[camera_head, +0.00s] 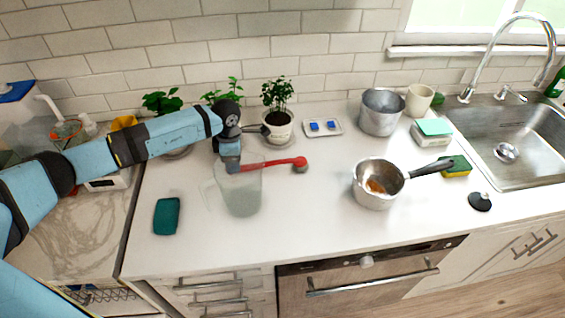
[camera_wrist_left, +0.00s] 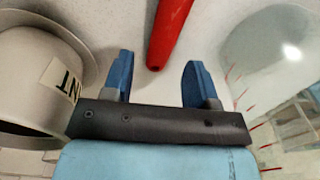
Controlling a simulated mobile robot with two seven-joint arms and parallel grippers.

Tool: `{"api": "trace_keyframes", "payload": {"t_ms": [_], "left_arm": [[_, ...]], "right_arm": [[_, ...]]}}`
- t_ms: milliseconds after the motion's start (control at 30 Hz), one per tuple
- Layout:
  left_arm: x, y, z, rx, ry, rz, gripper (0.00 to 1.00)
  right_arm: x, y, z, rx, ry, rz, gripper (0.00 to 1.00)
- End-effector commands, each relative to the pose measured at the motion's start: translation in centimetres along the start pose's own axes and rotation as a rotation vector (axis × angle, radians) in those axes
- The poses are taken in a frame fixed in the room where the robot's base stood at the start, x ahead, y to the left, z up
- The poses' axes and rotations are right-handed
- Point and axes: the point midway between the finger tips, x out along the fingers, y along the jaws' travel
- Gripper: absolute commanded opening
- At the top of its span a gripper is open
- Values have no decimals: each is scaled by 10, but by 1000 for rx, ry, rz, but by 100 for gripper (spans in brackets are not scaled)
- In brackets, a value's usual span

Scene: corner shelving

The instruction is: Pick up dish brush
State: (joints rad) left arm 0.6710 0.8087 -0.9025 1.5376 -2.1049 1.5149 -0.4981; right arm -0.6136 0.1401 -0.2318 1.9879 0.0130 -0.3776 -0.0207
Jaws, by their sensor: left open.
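The red dish brush (camera_head: 275,164) lies on the white counter behind a clear jug (camera_head: 242,195), its rounded head to the right. Its red handle also shows in the left wrist view (camera_wrist_left: 169,30), with the handle end between the fingertips. My left gripper (camera_head: 233,168) is low over the counter at the handle end of the brush. In the left wrist view the two blue fingers (camera_wrist_left: 158,64) stand apart, with a gap on each side of the handle. Whether they are level with the handle I cannot tell. My right gripper is not in view.
The jug stands close on one side of my left gripper, a white plant pot (camera_wrist_left: 28,80) on the other. The front middle counter is clear.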

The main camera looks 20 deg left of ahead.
Motion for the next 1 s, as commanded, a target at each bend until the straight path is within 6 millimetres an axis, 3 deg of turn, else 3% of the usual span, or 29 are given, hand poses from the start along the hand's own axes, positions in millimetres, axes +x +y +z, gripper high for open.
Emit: {"api": "trace_keyframes", "payload": {"t_ms": [167, 400, 433, 667, 1000], "left_arm": [[19, 0, 0, 0, -1, -1, 53], [22, 0, 0, 0, -1, 1, 53], [22, 0, 0, 0, -1, 1, 51], [22, 0, 0, 0, -1, 0, 0], [19, 0, 0, 0, -2, 1, 0]], "right_arm": [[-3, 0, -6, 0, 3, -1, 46], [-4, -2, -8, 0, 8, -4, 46], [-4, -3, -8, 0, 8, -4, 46], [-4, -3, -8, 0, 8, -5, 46], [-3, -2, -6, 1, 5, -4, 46]]}}
